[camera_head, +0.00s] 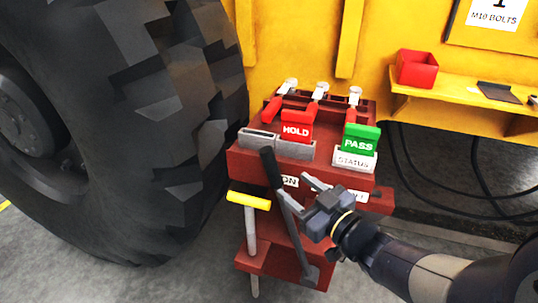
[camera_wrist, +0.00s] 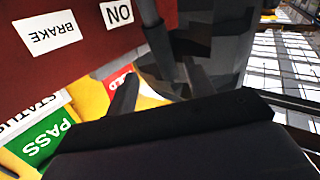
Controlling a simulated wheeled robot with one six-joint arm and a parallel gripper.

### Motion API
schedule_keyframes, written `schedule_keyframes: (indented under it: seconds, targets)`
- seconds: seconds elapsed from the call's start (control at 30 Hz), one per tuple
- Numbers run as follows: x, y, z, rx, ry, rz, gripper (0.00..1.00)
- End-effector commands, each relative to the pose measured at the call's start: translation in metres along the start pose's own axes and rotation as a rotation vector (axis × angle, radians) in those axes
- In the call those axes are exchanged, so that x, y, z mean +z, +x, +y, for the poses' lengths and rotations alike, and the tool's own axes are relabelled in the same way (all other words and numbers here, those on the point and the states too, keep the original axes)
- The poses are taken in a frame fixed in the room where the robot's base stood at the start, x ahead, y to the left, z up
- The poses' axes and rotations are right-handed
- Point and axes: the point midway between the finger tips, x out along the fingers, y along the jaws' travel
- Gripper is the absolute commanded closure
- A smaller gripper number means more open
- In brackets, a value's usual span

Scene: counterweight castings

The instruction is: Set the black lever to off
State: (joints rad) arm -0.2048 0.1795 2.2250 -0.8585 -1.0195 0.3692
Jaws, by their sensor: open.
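The black lever (camera_head: 271,168) stands on the front of the dark red stand, its black grip up and leaning left, its grey shaft (camera_head: 294,228) running down to a pivot low on the right. An ON label (camera_head: 290,181) is just right of the grip; it also shows in the wrist view (camera_wrist: 118,12). No OFF label is readable. My gripper (camera_head: 294,189) is open beside the lever, its fingers pointing left toward it. One finger overlaps the shaft in the head view; I cannot tell whether they touch. In the wrist view, dark shapes overlap and the lever is hard to separate.
A BRAKE label shows in the wrist view (camera_wrist: 47,32). The stand (camera_head: 240,160) carries a red HOLD block (camera_head: 296,132) and a green PASS block (camera_head: 360,143). A yellow T-handle (camera_head: 248,201) is left of the lever. A large tyre (camera_head: 130,130) stands close on the left.

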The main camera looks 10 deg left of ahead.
Motion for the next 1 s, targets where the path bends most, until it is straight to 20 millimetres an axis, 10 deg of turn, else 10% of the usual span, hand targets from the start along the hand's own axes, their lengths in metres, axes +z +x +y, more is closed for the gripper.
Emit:
schedule_keyframes:
  seconds: [0.7, 1.0]
  targets:
    - [-0.002, 0.099, -0.005, -0.018, 0.001, 0.017, 0.5]
    - [-0.004, 0.109, -0.005, -0.016, 0.001, 0.017, 0.5]
